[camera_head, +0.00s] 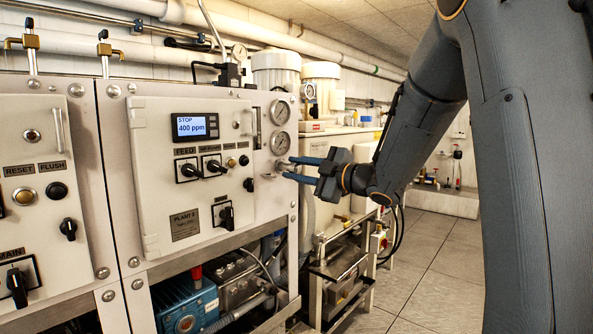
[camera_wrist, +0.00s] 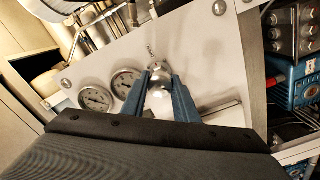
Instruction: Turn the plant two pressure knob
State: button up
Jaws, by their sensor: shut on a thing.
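The plant two pressure knob (camera_wrist: 160,76) is a round silvery knob on the white panel. In the wrist view it sits between the two blue fingers of my gripper (camera_wrist: 161,90), which are shut on it. In the head view my gripper (camera_head: 287,168) reaches in from the right to the panel's right side, below the two gauges. There the knob (camera_head: 281,165) is small and partly covered by the fingertips. Lettering beside the knob in the wrist view is too small to read.
Two round gauges (camera_head: 280,127) sit just above the knob. The plant two control box (camera_head: 180,165), with a display reading 400 ppm and black switches, stands to the left. A metal frame (camera_head: 335,275) and pipes are below right. The tiled floor (camera_head: 435,250) is clear.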

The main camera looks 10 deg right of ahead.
jog(key=o, duration=1.1)
jog(key=b+v, duration=0.1)
jog(key=v, duration=0.6)
jog(key=shift+s+d, duration=0.25)
jog(key=shift+s, duration=0.05)
